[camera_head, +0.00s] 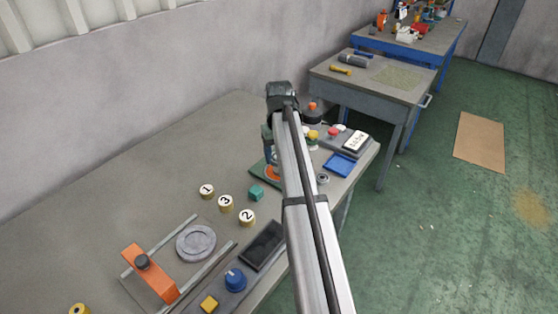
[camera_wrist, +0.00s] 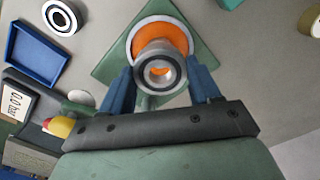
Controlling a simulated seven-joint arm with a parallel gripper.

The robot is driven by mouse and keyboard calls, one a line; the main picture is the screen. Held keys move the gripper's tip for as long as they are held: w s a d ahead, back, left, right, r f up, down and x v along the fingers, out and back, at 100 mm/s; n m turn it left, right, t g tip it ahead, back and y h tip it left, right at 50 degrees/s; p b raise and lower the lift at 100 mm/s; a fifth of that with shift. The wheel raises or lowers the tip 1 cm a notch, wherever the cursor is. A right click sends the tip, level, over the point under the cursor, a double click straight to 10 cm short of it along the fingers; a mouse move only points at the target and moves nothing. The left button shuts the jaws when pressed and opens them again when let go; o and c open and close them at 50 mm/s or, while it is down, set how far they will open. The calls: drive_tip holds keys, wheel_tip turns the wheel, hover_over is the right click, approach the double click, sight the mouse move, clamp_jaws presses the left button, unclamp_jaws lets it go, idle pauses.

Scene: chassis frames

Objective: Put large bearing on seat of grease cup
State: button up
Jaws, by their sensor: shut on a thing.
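My gripper (camera_wrist: 158,88) has its blue fingers shut on a grey metal bearing (camera_wrist: 158,72) with a round hole. The grease cup is orange with a pale rim (camera_wrist: 134,42) and sits on a green square base (camera_wrist: 108,66). The held bearing overlaps the cup in the wrist view; I cannot tell whether it touches the seat. In the head view the cup (camera_head: 272,172) is partly hidden by my arm. A second bearing (camera_wrist: 62,17), dark with a pale rim, lies on the table; it also shows in the head view (camera_head: 323,178). I cannot compare their sizes for certain.
A blue tray (camera_head: 340,164) lies beside the loose bearing. A teal block (camera_head: 256,193) and numbered brass-coloured cylinders (camera_head: 226,203) stand left of my arm. An orange fixture with rails (camera_head: 146,271) is at the front. The table's left rear is clear.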

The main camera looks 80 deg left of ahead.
drive_tip(key=shift+f, duration=1.45)
drive_tip(key=shift+f, duration=0.1)
drive_tip(key=o, duration=1.2)
wheel_tip(320, 180, up, 12)
drive_tip(key=shift+r, duration=0.1)
